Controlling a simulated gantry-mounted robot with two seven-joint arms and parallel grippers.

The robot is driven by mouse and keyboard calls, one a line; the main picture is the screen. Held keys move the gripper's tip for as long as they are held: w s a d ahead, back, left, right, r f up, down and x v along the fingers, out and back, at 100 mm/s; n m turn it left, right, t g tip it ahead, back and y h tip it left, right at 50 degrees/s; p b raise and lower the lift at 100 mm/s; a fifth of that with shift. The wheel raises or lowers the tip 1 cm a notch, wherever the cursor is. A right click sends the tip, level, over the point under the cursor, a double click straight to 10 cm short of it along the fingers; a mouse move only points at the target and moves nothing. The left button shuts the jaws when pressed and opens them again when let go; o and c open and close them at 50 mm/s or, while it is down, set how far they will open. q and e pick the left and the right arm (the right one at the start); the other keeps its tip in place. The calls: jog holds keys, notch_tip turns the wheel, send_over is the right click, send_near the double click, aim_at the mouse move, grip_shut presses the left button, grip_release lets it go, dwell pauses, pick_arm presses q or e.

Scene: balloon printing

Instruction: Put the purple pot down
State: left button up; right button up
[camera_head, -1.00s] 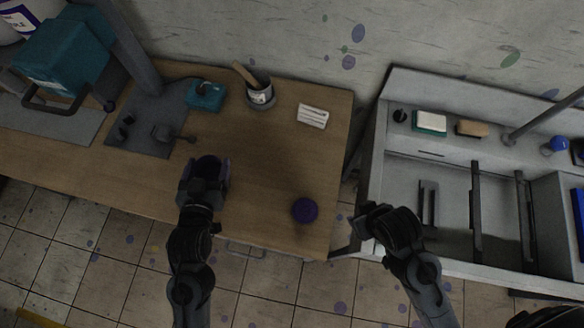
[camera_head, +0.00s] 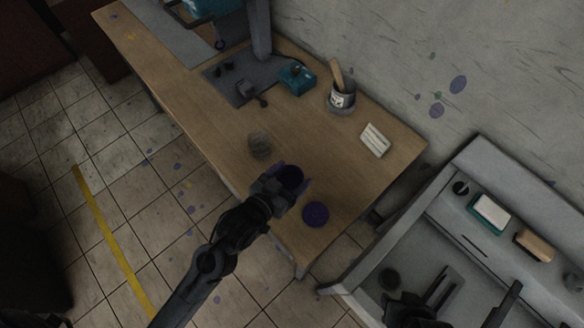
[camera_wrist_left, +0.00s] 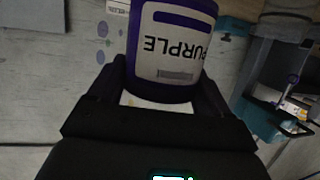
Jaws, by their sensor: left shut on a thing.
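The purple pot (camera_head: 291,177) is held by my left gripper (camera_head: 280,182) over the front part of the wooden table (camera_head: 215,120). In the head view I look into its dark open top. In the left wrist view the pot (camera_wrist_left: 172,50) fills the space between the fingers, with a pale label reading PURPLE and purple bands. Whether its base touches the table cannot be told. My right gripper (camera_head: 408,306) is a dark shape at the bottom edge, with its jaws unclear.
A round purple lid (camera_head: 315,214) lies just right of the pot. A faint greyish round shape (camera_head: 259,146) is on the table to its left. A can with a wooden stick (camera_head: 341,98), a white card (camera_head: 375,140) and a teal box (camera_head: 297,77) stand farther back.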

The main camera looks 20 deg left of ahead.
aim_at(289, 169)
pick_arm(q)
jog(key=shift+w+a+f+b, duration=0.2)
jog(key=shift+w+a+f, duration=0.3)
jog(key=shift+w+f, duration=0.7)
jog(key=shift+w+a+f+b, duration=0.15)
jog(key=shift+w+a+f, duration=0.3)
jog(key=shift+w+f, duration=0.7)
jog(key=shift+w+a+f+b, duration=0.2)
jog(key=shift+w+a+f, duration=0.4)
jog(key=shift+f, duration=1.05)
jog(key=shift+w+d, duration=0.1)
jog(key=shift+w, duration=0.05)
jog(key=shift+f, duration=0.2)
jog(key=o, duration=1.1)
